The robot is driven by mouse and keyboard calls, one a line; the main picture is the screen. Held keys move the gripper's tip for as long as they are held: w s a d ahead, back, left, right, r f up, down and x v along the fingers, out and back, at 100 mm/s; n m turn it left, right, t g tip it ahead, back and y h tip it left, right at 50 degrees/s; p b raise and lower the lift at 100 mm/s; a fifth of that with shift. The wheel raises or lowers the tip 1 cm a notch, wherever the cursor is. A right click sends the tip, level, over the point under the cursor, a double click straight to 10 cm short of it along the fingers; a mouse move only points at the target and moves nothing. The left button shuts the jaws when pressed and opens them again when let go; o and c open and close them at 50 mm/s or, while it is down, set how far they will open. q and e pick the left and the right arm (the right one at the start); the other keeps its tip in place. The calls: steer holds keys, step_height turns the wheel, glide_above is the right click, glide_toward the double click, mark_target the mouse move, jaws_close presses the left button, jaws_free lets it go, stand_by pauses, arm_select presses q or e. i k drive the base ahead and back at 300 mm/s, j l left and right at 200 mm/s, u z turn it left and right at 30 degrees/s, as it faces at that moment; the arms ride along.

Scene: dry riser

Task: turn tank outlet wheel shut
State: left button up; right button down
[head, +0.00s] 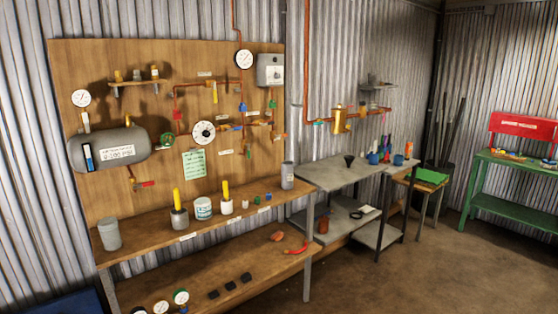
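The grey tank (125,143) is mounted on the left of a wooden board, with a gauge (81,98) above it and a white label on its front. A small green wheel (168,140) sits just right of the tank, on the pipework leading from it. Whether this wheel is open or shut cannot be told at this size. A red-handled valve (146,184) hangs below the tank. Neither of my grippers shows in the head view.
A wooden bench (236,226) below the board carries cups, jars and yellow-handled tools. Loose gauges and dark blocks lie on its lower shelf. A grey metal table (340,174) stands to the right, and a green bench (513,163) further right.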

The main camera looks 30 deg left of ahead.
mark_target(167, 140)
steer(key=i+u, duration=0.45)
steer(key=i+l+u, duration=0.1)
steer(key=i+u, duration=0.4)
steer(key=i+l+u, duration=0.9)
steer(key=i+j, duration=0.05)
steer(key=i, duration=0.05)
